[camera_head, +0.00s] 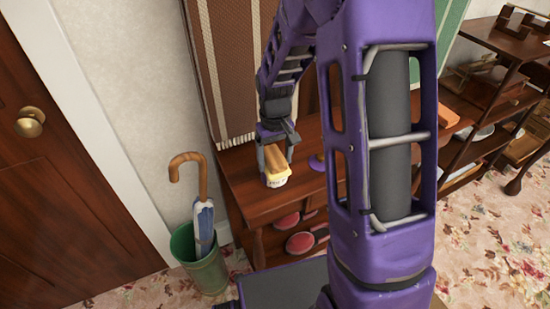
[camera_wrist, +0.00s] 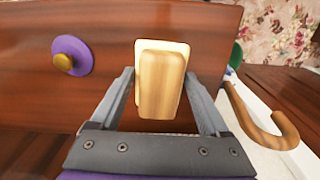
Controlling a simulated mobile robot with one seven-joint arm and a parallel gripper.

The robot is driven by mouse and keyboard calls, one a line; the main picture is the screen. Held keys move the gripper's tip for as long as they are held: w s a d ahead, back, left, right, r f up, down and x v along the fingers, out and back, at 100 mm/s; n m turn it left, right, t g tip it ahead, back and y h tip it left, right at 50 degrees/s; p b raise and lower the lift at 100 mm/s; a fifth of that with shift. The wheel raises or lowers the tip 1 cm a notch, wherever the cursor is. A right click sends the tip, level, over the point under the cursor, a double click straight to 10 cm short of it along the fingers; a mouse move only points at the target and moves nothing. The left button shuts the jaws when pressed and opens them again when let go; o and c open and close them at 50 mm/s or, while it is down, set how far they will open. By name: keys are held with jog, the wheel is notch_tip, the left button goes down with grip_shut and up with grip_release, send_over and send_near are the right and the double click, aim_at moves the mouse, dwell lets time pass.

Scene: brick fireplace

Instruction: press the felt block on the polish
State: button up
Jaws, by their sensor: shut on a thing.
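My gripper (camera_head: 274,160) is shut on the felt block (camera_wrist: 161,85), which has a wooden upper part and a cream lower part. It also shows in the head view (camera_head: 276,158), low over the front left of the dark wooden cabinet top. A pale, rounded piece with dark marks (camera_head: 277,181) shows right under the block; I cannot tell whether it is the polish or whether they touch. A purple disc with a gold-brown centre (camera_wrist: 71,55) lies on the wood left of the block in the wrist view. It also shows in the head view (camera_head: 317,162), right of my gripper.
The cabinet top (camera_head: 252,200) is otherwise bare near the block. An umbrella with a curved wooden handle (camera_head: 187,160) stands in a green bin (camera_head: 199,262) left of the cabinet. Red round-headed items (camera_head: 299,243) sit on the shelf below. A shelf unit (camera_head: 492,95) stands right.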

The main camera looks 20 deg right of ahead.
dwell(0.3)
jog(key=shift+r+p, duration=2.7)
jog(key=shift+r, duration=0.8)
